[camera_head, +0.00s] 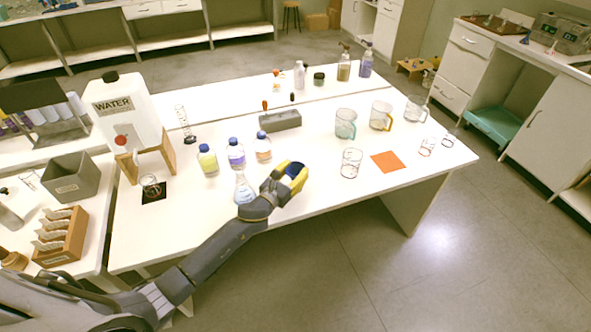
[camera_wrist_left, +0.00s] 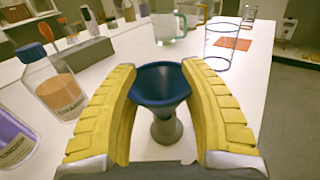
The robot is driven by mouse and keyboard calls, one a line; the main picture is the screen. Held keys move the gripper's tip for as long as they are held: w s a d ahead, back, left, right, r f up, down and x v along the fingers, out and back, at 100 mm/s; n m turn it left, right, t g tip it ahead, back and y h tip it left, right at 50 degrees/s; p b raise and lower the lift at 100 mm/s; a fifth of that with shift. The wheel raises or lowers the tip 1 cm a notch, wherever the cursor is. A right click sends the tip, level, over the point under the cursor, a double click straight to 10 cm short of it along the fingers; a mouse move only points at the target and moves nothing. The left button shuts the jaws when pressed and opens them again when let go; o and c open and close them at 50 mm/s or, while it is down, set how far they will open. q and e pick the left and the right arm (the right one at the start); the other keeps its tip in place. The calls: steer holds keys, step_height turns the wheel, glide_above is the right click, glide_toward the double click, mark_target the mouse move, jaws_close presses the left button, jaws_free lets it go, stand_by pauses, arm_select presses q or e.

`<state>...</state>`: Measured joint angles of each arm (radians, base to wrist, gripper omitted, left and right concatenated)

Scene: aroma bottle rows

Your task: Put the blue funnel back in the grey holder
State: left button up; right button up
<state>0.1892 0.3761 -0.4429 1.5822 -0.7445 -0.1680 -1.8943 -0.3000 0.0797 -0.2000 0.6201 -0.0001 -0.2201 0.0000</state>
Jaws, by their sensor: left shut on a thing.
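The blue funnel (camera_head: 295,169) is between the yellow fingers of my left gripper (camera_head: 293,176), above the front part of the table. In the left wrist view the funnel (camera_wrist_left: 160,84) is mouth up, with a finger of the gripper (camera_wrist_left: 161,92) against each side. A grey stem-like part shows below its cone; I cannot tell what it belongs to. The grey holder (camera_head: 280,121) is a low block farther back on the table, with an orange-topped and a black-topped item at it. The holder (camera_wrist_left: 85,55) also shows at the upper left of the wrist view. My right gripper is not visible.
A conical flask (camera_head: 244,190) stands just left of the gripper. Several capped bottles, including an orange-filled one (camera_head: 263,148), stand left of the holder. A beaker (camera_head: 351,163) and an orange mat (camera_head: 388,161) lie to the right. The table between holder and gripper looks clear.

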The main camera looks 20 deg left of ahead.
arm_select(q)
steer(key=shift+f, duration=0.65)
steer(key=o, duration=1)
steer(key=v, duration=1.2)
steer(key=shift+d, duration=0.1)
